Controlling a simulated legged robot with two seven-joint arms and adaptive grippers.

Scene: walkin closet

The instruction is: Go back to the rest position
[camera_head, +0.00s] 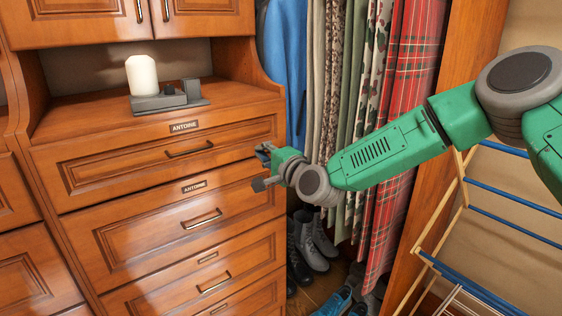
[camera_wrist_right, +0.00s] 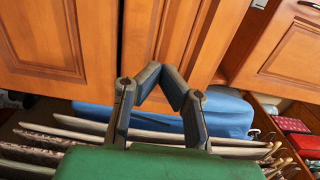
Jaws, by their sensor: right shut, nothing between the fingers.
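My right gripper (camera_head: 263,168) shows in the head view at the end of my green right arm, which comes in from the right. It is in front of the right edge of the wooden drawer unit (camera_head: 140,165). In the right wrist view, the gripper (camera_wrist_right: 160,80) has its fingertips together with nothing between them. Behind it there are wooden cabinet doors (camera_wrist_right: 170,40) and a blue garment (camera_wrist_right: 230,115). My left gripper is not in view.
A white candle (camera_head: 142,75) and a grey device (camera_head: 170,98) stand on the drawer unit. Hanging clothes (camera_head: 400,75) fill the closet behind my arm. Boots (camera_head: 310,240) and blue shoes (camera_head: 335,302) are on the floor. A drying rack (camera_head: 480,235) stands at the right.

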